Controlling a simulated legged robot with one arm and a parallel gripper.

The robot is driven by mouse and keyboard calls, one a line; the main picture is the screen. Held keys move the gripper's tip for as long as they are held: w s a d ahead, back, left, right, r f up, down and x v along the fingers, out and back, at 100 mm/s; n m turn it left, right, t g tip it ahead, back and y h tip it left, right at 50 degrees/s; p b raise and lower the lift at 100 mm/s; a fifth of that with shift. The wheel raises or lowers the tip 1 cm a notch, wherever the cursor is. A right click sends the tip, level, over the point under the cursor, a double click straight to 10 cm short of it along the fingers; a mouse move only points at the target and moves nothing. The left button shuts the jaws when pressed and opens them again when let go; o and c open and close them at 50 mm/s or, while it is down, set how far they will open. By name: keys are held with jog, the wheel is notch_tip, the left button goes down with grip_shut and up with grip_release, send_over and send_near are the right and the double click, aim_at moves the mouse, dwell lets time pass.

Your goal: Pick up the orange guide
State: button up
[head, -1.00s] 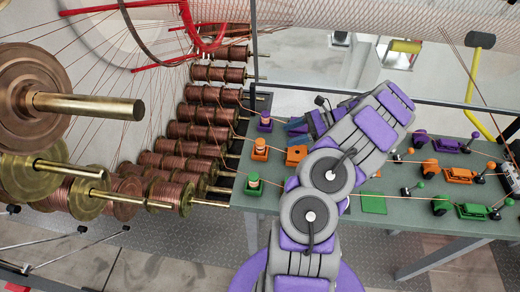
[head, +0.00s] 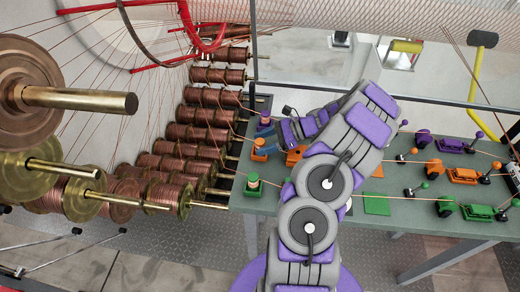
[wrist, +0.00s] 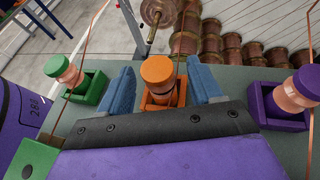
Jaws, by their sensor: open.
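The orange guide (head: 260,146) stands on the green table's left end in the head view, a small upright roller on an orange base. In the wrist view the orange guide (wrist: 158,75) is upright and central, with a wire running close by it. My gripper (wrist: 161,72) is open, with one blue finger on each side of the roller and visible gaps. In the head view my gripper (head: 279,131) is just right of the guide, its fingertips hard to make out.
A green guide (head: 253,182) and a purple guide (head: 264,119) stand on either side of it. An orange block (head: 296,155) is partly hidden by my arm. Copper spools (head: 205,134) line the table's (head: 400,221) left side. Wires cross the table.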

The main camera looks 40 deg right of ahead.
jog(key=shift+c, duration=0.2)
jog(key=shift+d, duration=0.1)
jog(key=c, duration=1.1)
jog(key=shift+r, duration=0.1)
jog(key=shift+c, duration=0.2)
